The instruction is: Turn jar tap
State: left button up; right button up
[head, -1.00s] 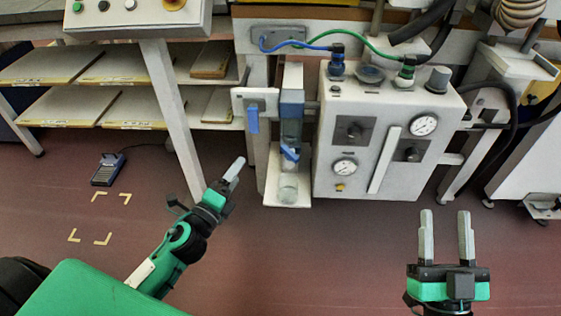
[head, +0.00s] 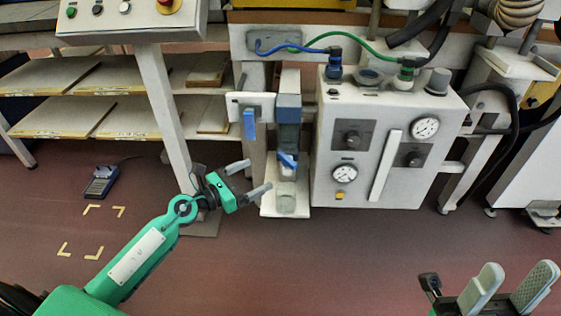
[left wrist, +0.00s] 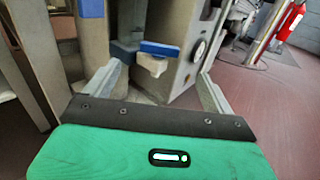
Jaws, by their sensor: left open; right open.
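The tap with its blue handle (head: 287,160) sits low on the upright filter column, above a clear jar (head: 287,203) on a small white shelf (head: 270,211). In the left wrist view the blue handle (left wrist: 159,48) lies across a pale tap body, ahead of and between my fingers. My left gripper (head: 260,175) is open and empty, just left of the tap and jar, not visibly touching them. Its fingers (left wrist: 160,88) frame the tap in the left wrist view. My right gripper (head: 520,272) is open and empty at the lower right, far from the tap.
A second blue lever (head: 249,124) hangs left of the column. A white panel box (head: 385,140) with gauges stands right of it. Shelves (head: 125,118) and a slanted leg (head: 165,110) are at left. The floor in front is clear, with a pedal (head: 102,182) at left.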

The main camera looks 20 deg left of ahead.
aim_at(285, 160)
pick_arm(q)
jog(key=x, duration=0.9)
jog(key=shift+w+d, duration=0.15)
jog(key=shift+w, duration=0.05)
jog(key=shift+c, duration=0.2)
jog(key=c, duration=0.9)
